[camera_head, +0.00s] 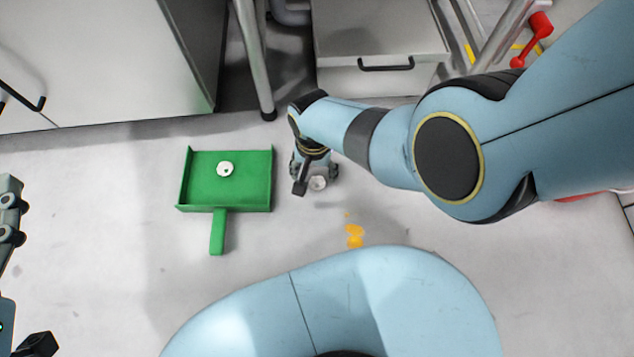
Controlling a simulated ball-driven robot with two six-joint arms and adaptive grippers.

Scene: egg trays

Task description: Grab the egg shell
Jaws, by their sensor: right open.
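A small whitish egg shell piece (318,183) lies on the pale floor. My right gripper (316,176) is open and points down right over this piece, with its fingers around or beside it; I cannot tell whether they touch it. Another whitish shell piece (225,169) with a dark spot lies in the green dustpan (255,195) to the left. My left gripper (10,215) shows only in part at the left edge, far from the shells, and its jaws are cut off by the frame.
A yellow spill (354,236) lies on the floor just below and right of the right gripper. A white drawer cabinet (385,75) and metal legs (254,60) stand at the back. A red object (538,27) is at top right. The floor left of the dustpan is clear.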

